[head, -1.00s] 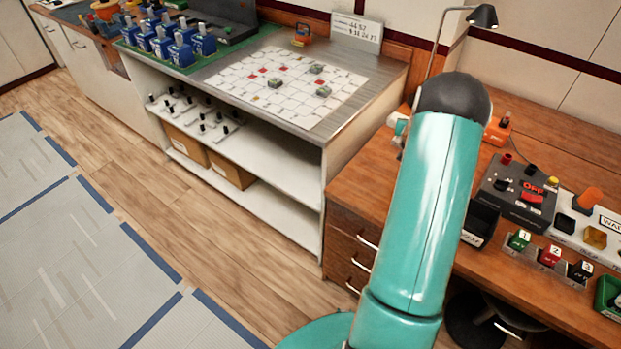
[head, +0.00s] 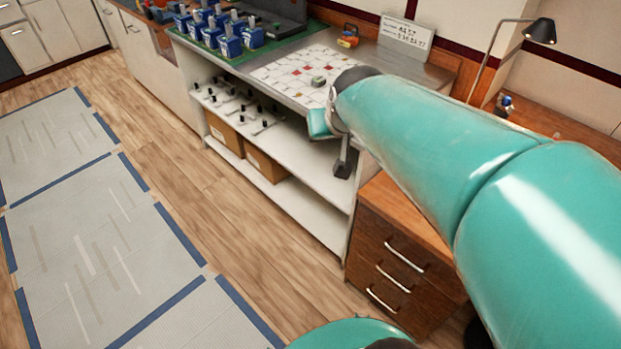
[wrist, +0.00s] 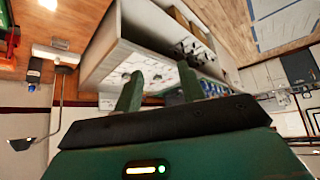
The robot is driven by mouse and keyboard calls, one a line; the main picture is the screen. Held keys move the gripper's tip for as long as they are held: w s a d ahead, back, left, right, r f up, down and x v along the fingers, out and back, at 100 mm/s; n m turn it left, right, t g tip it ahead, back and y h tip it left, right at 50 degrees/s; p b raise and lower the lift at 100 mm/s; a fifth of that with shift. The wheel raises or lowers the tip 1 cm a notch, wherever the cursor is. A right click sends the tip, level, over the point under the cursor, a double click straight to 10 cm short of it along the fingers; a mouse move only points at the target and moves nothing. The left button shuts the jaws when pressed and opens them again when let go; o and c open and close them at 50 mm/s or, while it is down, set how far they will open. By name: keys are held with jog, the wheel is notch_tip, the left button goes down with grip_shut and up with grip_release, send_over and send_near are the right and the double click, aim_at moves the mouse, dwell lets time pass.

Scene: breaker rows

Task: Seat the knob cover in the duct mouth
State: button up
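I cannot make out a knob cover or a duct mouth in either current view; my arm covers much of the right side of the head view. My gripper (wrist: 159,78) shows in the wrist view with its two green fingers standing well apart. Nothing is visible between them. The white shelf unit lies beyond the fingertips, which do not visibly touch anything. In the head view the arm's end is in front of the shelf unit, and its fingers cannot be told clearly.
The shelf unit (head: 300,218) bears a white grid sheet (head: 281,70) with a small grey-green block (head: 318,81). Several blue breakers (head: 230,42) stand on a green mat. Cardboard boxes (head: 265,165) sit below. A wooden drawer desk (head: 400,262) and lamp (head: 540,31) are right.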

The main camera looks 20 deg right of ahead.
jog(key=s+a+n, duration=0.1)
jog(key=s+a, duration=0.3)
jog(key=s, duration=0.2)
jog(key=s+a+f+n+g+y, duration=0.1)
jog(key=s+a, duration=0.3)
jog(key=s, duration=0.3)
jog(key=shift+s+a+g+y, duration=0.15)
jog(key=shift+g+y, duration=0.15)
